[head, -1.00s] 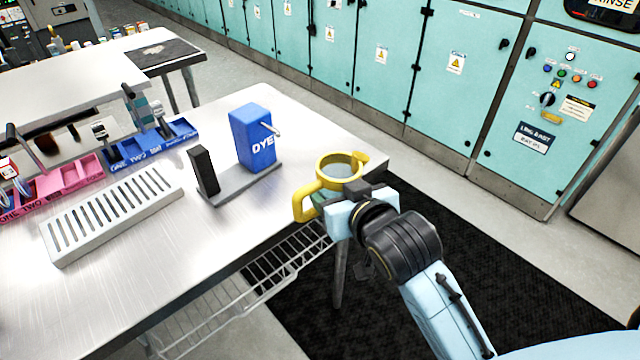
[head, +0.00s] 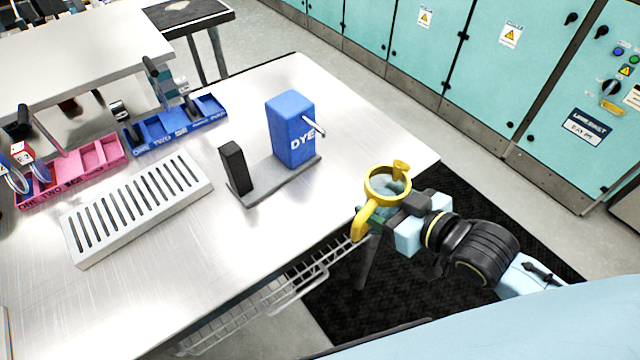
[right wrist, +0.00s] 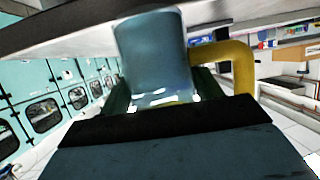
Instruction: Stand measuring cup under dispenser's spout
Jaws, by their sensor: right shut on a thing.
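The measuring cup, with a yellow rim (head: 372,174) and a yellow handle, is in my right gripper (head: 392,207), near the table's right front edge. In the right wrist view its bluish clear body (right wrist: 153,55) sits between the fingers, with the yellow handle to the right. The gripper is shut on the cup. The cup looks roughly upright. The blue dispenser (head: 290,130) marked DYE stands on a grey base on the table, left of and beyond the cup. Its metal spout (head: 314,124) points right. My left gripper is not in view.
A black upright block (head: 235,166) stands at the left end of the dispenser's base. A slotted white rack (head: 135,205), a pink tray (head: 75,172) and a blue tray (head: 178,127) lie further left. The table top (head: 340,120) right of the dispenser is clear.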

